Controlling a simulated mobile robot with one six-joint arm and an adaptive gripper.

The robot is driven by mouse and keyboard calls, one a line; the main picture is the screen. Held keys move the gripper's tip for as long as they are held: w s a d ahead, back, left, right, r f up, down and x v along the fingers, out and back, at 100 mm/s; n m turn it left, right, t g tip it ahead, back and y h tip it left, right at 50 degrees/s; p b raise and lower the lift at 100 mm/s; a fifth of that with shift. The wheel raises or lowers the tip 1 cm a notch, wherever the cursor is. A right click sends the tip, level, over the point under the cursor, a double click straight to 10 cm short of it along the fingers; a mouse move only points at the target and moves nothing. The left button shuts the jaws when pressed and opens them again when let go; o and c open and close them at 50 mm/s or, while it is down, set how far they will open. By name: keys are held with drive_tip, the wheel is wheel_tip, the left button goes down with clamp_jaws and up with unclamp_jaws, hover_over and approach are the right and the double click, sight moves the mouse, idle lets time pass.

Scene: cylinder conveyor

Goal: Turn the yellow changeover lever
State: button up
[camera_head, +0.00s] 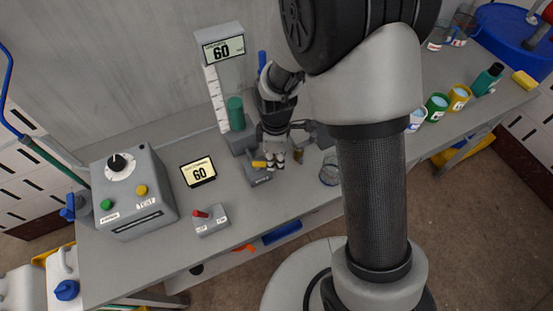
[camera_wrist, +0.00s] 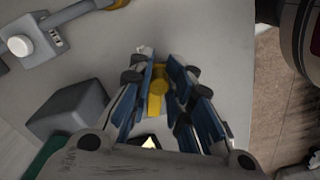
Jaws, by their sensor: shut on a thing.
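The yellow changeover lever (camera_head: 259,164) sits on a small grey box (camera_head: 257,178) on the bench, near the foot of the gauge column. In the wrist view the yellow lever (camera_wrist: 157,92) shows between my fingers. My gripper (camera_head: 272,163) points down at the lever from above and behind it. In the wrist view my gripper (camera_wrist: 160,85) is shut on the lever, with blue-lined finger pads on both sides of it. The lower part of the lever and most of its box are hidden by the fingers in the wrist view.
A gauge column (camera_head: 215,95) with a green cylinder (camera_head: 236,112) and a display reading 60 stands behind. A control box (camera_head: 133,195), a small display (camera_head: 199,172) and a red-lever box (camera_head: 211,221) stand to the left. Cups (camera_head: 437,106) line the right side.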

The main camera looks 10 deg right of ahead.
drive_tip(key=shift+o, duration=0.7)
drive_tip(key=shift+w, duration=0.7)
drive_tip(key=shift+a+r, duration=0.1)
drive_tip(key=shift+w, duration=0.4)
drive_tip(key=o, duration=1.6)
drive_tip(key=shift+s, duration=0.15)
drive_tip(key=shift+o, duration=0.2)
wheel_tip(320, 180, up, 5)
drive_tip(key=p, duration=0.4)
